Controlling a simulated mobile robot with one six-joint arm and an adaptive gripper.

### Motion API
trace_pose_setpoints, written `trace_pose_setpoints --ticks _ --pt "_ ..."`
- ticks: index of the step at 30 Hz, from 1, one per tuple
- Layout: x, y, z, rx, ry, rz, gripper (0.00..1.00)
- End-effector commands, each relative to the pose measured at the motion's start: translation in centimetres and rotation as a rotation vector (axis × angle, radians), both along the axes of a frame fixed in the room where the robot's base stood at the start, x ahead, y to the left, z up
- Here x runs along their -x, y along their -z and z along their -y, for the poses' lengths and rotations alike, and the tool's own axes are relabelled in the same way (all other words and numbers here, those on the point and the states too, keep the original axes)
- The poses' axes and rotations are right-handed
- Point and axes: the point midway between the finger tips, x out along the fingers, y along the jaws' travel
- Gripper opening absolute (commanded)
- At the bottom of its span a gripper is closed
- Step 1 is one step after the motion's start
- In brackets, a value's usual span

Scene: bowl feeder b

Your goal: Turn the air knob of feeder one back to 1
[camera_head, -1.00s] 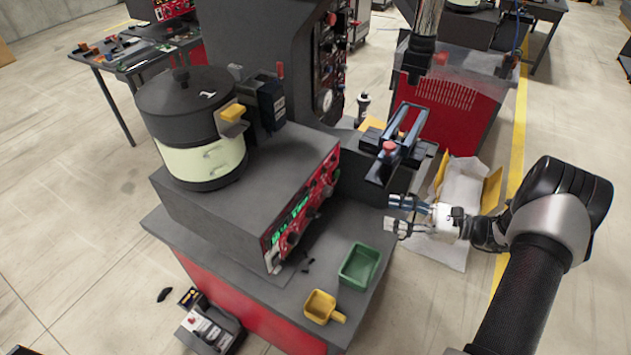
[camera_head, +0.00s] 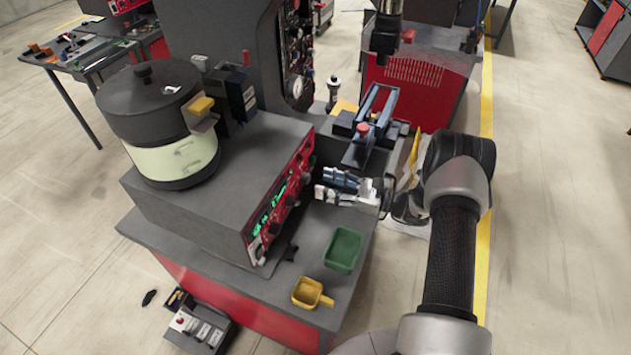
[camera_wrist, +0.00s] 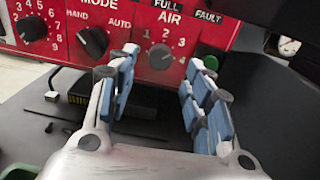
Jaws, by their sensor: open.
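The feeder (camera_head: 215,150) is a grey box with a red control panel (camera_head: 275,205) on its right side. In the wrist view the round grey air knob (camera_wrist: 160,57) sits under the word AIR, with a number scale around its top. I cannot read its setting surely. My gripper (camera_wrist: 165,85) is open in front of the panel, its blue and white fingers left and right of the knob's line and below it, with nothing between them. In the head view my gripper (camera_head: 322,184) is beside the panel's far end; its knob is not distinguishable there.
A black mode knob (camera_wrist: 93,41) is left of the air knob, and a green fault lamp (camera_wrist: 209,62) is right. The lidded bowl (camera_head: 160,125) stands on the feeder. A green bin (camera_head: 343,250) and yellow scoop (camera_head: 308,292) lie on the bench below my arm.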

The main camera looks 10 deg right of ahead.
Motion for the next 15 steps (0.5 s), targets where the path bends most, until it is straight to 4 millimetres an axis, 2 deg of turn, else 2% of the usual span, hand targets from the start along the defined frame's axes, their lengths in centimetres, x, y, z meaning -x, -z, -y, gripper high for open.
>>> trace_pose_setpoints --ticks 1,6,15 --pt "-0.5 0.0 -0.9 0.000 -0.004 0.000 0.46" --pt "-1.7 0.0 -2.6 0.001 -0.001 0.001 0.46" --pt "-2.3 0.0 -3.4 0.000 0.001 0.000 0.46"
